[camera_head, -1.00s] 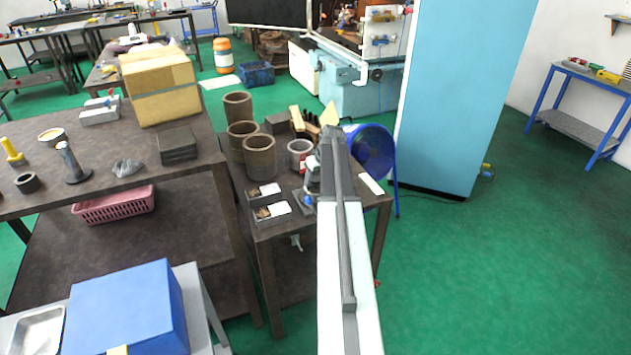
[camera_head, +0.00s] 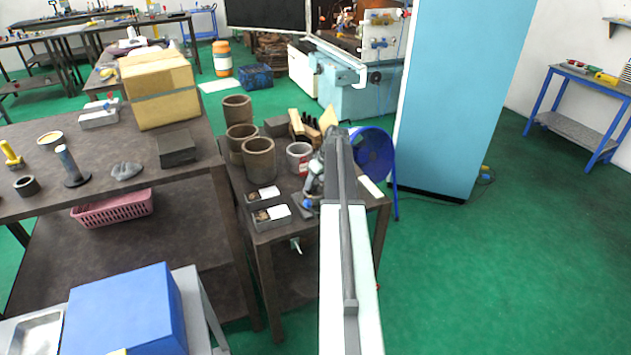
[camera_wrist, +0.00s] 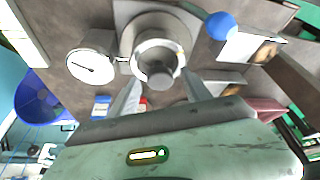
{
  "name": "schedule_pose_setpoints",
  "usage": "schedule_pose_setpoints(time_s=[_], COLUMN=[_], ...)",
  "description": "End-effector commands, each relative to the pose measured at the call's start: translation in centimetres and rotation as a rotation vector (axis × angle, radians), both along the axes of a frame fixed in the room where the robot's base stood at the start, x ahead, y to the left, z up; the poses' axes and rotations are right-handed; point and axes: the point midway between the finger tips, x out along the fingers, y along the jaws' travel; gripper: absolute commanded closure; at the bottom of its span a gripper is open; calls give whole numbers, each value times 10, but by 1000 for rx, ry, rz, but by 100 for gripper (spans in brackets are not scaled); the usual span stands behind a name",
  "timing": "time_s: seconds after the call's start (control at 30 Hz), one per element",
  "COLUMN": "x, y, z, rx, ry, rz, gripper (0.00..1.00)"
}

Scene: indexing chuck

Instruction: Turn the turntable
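The turntable, a grey round chuck (camera_wrist: 157,20) with a bright ring and a dark central stub, is in the upper middle of the wrist view. A blue ball knob (camera_wrist: 221,26) is at its right and a white dial gauge (camera_wrist: 92,62) at its left. My gripper (camera_wrist: 161,78) has two pale fingers standing apart at the near side of the chuck; nothing shows between them but the stub beyond. I cannot tell whether they touch it. In the head view, the chuck unit (camera_head: 314,178) is on the small dark table, partly hidden by my arm.
Several brown cylinders (camera_head: 259,160), a grey can (camera_head: 299,157) and two small trays (camera_head: 270,214) share the small table (camera_head: 235,182). A blue round object (camera_head: 374,153) is at its right edge. A larger workbench (camera_head: 95,160) is at left.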

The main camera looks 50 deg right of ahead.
Motion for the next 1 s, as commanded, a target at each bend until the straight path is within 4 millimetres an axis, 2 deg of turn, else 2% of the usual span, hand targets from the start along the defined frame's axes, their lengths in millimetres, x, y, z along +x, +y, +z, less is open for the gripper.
schedule_pose_setpoints(time_s=[0.37,0.8,1.0], x=[-1,-27,-29], y=[1,2,2], z=[5,72,73], rx=[1,0,1], ry=[0,-1,0], rz=[0,0,1], gripper=[43,43,43])
